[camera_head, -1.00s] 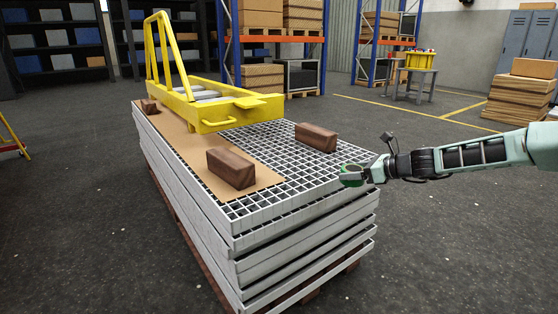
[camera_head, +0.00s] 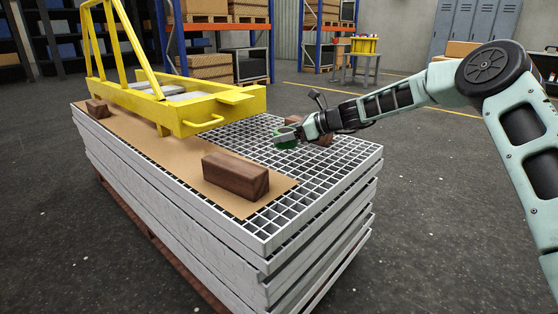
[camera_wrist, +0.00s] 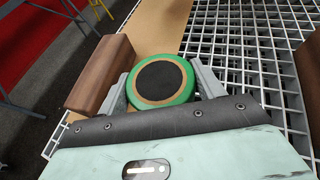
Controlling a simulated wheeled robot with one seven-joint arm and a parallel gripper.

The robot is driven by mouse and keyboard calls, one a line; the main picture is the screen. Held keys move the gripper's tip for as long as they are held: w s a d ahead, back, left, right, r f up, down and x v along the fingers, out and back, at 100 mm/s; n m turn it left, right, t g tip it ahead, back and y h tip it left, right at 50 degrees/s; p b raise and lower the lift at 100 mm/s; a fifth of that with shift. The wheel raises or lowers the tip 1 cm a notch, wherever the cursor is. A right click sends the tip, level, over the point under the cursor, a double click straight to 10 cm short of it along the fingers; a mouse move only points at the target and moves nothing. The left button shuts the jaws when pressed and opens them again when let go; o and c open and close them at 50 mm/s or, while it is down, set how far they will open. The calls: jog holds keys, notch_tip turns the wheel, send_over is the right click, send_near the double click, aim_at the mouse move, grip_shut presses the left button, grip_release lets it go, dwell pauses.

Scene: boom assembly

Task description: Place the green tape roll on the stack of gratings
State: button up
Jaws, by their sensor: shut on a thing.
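The green tape roll (camera_head: 285,138) is in my gripper (camera_head: 288,137), over the stack of gratings (camera_head: 335,165). In the wrist view the roll (camera_wrist: 187,90) shows its round face, with a green rim, a tan ring and a dark centre. My gripper's two grey fingers (camera_wrist: 160,90) are shut on its sides. The grating mesh (camera_wrist: 240,50) shows behind and beside the roll. I cannot tell how much gap lies between the roll and the grating top.
A brown wooden block (camera_head: 236,175) stands on a cardboard sheet (camera_head: 150,135) on the stack. Another block (camera_head: 322,135) is partly behind my gripper. A yellow frame (camera_head: 200,110) takes up the stack's far left part. Bare mesh is free at the near right.

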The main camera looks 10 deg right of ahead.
aim_at(286, 170)
notch_tip(286, 170, down, 9)
jog(key=b, duration=0.3)
jog(key=o, duration=1.1)
jog(key=shift+c, duration=0.2)
jog(key=p+v, duration=0.1)
jog(key=v, duration=0.4)
jog(key=p+v, duration=0.2)
jog(key=v, duration=0.3)
jog(key=shift+s+d+r, duration=0.1)
jog(key=shift+d+r, duration=0.1)
jog(key=shift+r, duration=0.15)
jog(key=shift+s+d+r, duration=0.15)
jog(key=shift+s+d, duration=0.25)
jog(key=shift+d, duration=0.2)
jog(key=shift+d, duration=0.1)
